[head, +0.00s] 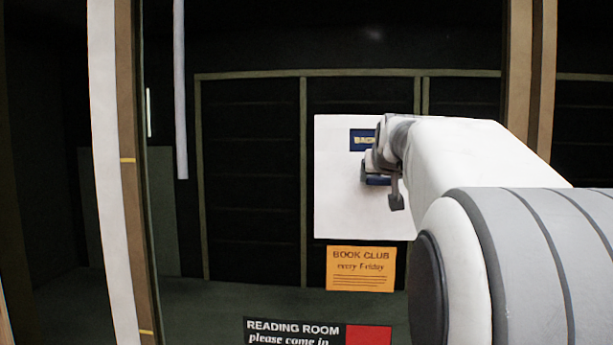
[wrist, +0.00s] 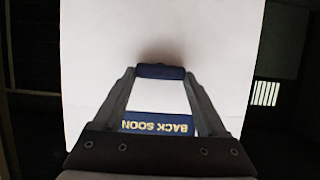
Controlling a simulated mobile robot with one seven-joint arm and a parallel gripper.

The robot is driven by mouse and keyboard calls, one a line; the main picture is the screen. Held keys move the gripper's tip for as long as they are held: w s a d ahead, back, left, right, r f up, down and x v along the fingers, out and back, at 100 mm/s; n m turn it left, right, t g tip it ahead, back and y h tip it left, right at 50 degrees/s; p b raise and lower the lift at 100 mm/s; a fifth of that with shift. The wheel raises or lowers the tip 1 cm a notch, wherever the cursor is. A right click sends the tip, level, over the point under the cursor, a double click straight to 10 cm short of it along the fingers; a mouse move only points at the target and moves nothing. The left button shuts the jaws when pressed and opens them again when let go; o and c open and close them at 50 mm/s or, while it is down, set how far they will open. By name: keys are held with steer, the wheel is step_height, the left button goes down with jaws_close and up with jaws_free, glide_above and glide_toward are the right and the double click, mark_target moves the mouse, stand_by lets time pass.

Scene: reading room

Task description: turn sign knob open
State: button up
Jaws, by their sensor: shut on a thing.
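The sign is a white square board (head: 338,212) in front of dark panelling, and it fills most of the wrist view (wrist: 100,45). A blue label reading "BACK SOON" (wrist: 158,124) appears upside down in the wrist view; in the head view the label (head: 360,140) is partly covered by my gripper. The sign knob (wrist: 160,72) is a dark blue bar on the board, lying level. My gripper (wrist: 160,76) is shut on the knob, one finger at each end. In the head view my gripper (head: 374,171) hides part of the knob (head: 377,181).
An orange "BOOK CLUB every Friday" notice (head: 361,268) hangs below the board. A black "READING ROOM please come in" notice (head: 293,331) with a red patch (head: 368,335) is at the bottom. Upright wooden frame posts stand left (head: 123,180) and right (head: 520,60).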

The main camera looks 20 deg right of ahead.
steer(key=m+b, duration=0.1)
steer(key=m+y+b, duration=0.1)
steer(key=t+b, duration=0.1)
steer(key=shift+s+d+f+m, duration=0.15)
steer(key=shift+d+f+m, duration=0.1)
steer(key=shift+m, duration=0.15)
steer(key=m+t+y+b, duration=0.1)
steer(key=b, duration=0.1)
steer(key=m+y+b, duration=0.1)
steer(key=m, duration=0.1)
steer(key=shift+s+d+f+t+b, duration=0.15)
steer(key=shift+d+t+b, duration=0.05)
steer(key=shift+t+b, duration=0.2)
steer(key=m+b, duration=0.1)
steer(key=m+t+b, duration=0.1)
steer(key=m+y+b, duration=0.1)
steer(key=shift+d+f+m+t+b, duration=0.15)
steer(key=shift+f+m+t+b, duration=0.15)
steer(key=shift+t, duration=0.1)
steer(key=shift+s+m+t+b, duration=0.1)
steer(key=shift+m+t+b, duration=0.7)
steer(key=shift+m+b, duration=1)
steer(key=shift+m, duration=0.3)
steer(key=o, duration=1.3)
